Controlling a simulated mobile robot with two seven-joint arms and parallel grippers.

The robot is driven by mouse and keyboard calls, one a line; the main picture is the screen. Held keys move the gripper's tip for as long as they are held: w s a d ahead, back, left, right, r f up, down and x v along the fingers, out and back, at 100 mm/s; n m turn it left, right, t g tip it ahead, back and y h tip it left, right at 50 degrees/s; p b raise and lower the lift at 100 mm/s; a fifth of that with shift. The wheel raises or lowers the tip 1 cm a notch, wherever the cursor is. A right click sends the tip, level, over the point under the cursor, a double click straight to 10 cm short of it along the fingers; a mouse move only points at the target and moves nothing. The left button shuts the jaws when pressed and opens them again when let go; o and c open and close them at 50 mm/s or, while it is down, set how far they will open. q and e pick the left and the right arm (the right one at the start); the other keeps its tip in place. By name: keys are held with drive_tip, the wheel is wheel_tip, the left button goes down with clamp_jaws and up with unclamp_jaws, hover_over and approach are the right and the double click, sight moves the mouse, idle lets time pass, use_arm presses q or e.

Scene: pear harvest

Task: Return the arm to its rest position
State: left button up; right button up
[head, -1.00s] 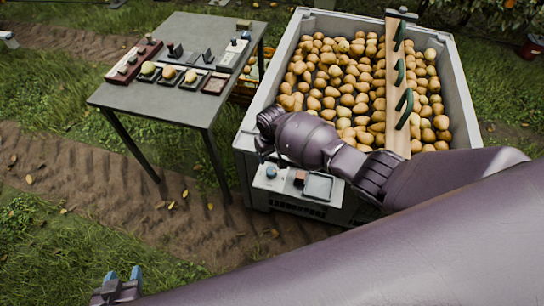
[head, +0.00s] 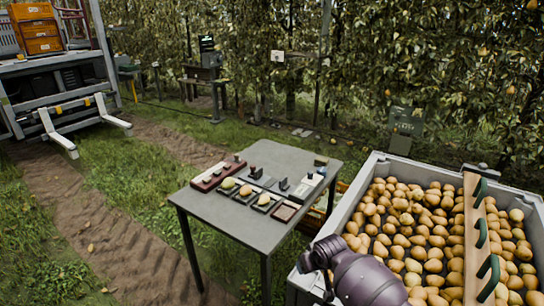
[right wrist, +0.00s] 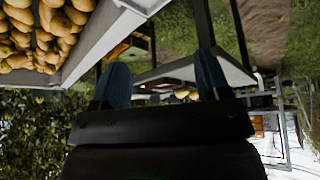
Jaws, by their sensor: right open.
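A purple arm link of mine (head: 362,278) shows at the bottom of the head view, in front of the near left corner of the pear bin; no gripper shows there. In the right wrist view, which is upside down, my right gripper (right wrist: 161,78) shows two blue fingers spread apart. I see nothing held between them. My left gripper is not in view.
A grey bin (head: 342,207) full of pears stands at right, crossed by a wooden board (head: 476,235) with green hooks. A grey table (head: 232,232) holds small trays, some with pears. A platform with orange crates (head: 40,28) stands far left. Grass and a dirt track lie left of the table.

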wheel_tip(320, 180, up, 6)
drive_tip(key=s+t+y, duration=0.2)
drive_tip(key=s+t, duration=0.1)
drive_tip(key=t, duration=0.2)
drive_tip(key=s+d+r+t, duration=0.25)
drive_tip(key=s+d, duration=0.25)
drive_tip(key=s, duration=0.3)
drive_tip(key=s+d+f+m+h, duration=0.1)
drive_tip(key=s+d+f, duration=0.2)
drive_tip(key=s, duration=0.4)
drive_tip(key=s+d+f+m+g+h, duration=0.1)
drive_tip(key=s+d+f, duration=0.2)
drive_tip(key=s, duration=0.5)
drive_tip(key=s+d+f+m+h, duration=0.1)
drive_tip(key=s+d, duration=0.3)
drive_tip(key=s, duration=0.4)
drive_tip(key=shift+s+f+h, duration=0.25)
drive_tip(key=shift+f+h, duration=0.25)
drive_tip(key=shift+f, duration=0.4)
drive_tip(key=shift+g, duration=0.25)
